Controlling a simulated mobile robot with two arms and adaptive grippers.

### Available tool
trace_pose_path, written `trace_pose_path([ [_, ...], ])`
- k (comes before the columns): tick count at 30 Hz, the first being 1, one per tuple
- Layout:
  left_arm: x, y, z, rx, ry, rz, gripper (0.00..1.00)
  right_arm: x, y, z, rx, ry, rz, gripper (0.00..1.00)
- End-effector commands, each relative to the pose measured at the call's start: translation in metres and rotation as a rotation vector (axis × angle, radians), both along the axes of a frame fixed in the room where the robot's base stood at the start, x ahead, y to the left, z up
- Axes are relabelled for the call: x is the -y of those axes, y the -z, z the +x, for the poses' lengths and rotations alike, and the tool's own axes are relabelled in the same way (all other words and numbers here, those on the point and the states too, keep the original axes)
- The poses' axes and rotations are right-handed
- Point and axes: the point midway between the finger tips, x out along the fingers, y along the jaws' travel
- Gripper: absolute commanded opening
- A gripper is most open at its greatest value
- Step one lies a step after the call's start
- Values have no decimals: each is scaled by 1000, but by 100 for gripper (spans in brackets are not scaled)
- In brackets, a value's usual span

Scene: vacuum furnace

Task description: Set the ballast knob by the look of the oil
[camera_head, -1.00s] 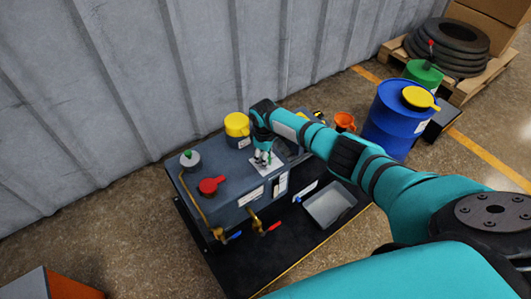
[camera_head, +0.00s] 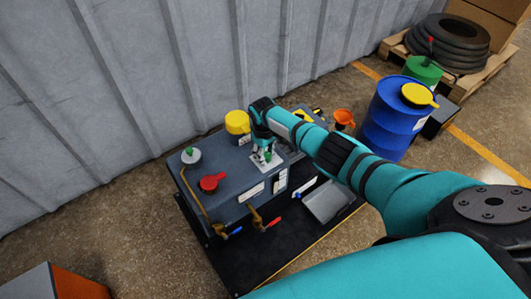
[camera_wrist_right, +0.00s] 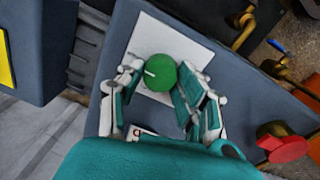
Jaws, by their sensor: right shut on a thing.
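The round green knob (camera_wrist_right: 160,73) with a white pointer line sits over a white plate (camera_wrist_right: 205,55) on top of the grey pump housing. My right gripper (camera_wrist_right: 158,88) is shut on the knob, one finger on each side of it. In the head view my right gripper (camera_head: 264,153) reaches down onto the white plate (camera_head: 272,164), and a bit of green shows at its fingertips. The plate's markings are partly hidden by the fingers. I cannot make out the oil or its colour. My left gripper is not in view.
On the pump (camera_head: 226,165) are a red cap (camera_head: 212,182), a yellow cap (camera_head: 237,122) and a grey-green cap (camera_head: 190,155). Brass valves with red and blue handles are at its front. A grey tray (camera_head: 328,203) lies right of it, with a blue drum (camera_head: 393,120) beyond.

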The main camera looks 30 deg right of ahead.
Motion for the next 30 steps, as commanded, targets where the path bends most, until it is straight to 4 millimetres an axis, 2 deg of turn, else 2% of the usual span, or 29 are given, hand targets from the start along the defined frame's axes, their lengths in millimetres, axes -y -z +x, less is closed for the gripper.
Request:
trace_pose_path([
  [3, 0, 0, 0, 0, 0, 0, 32, 0, 1, -1, -2, 2, 1, 3],
  [4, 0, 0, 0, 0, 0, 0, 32, 0, 1, -1, -2, 2, 1, 38],
  [9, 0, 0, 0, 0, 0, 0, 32, 0, 1, -1, -1, 1, 1, 58],
  [20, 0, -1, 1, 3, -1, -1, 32, 0, -5, 0, 2, 0, 2, 58],
  [26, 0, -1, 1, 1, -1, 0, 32, -1, -32, 0, 5, -1, 2, 58],
  [30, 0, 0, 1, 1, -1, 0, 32, -3, -64, -1, 5, -1, 1, 58],
])
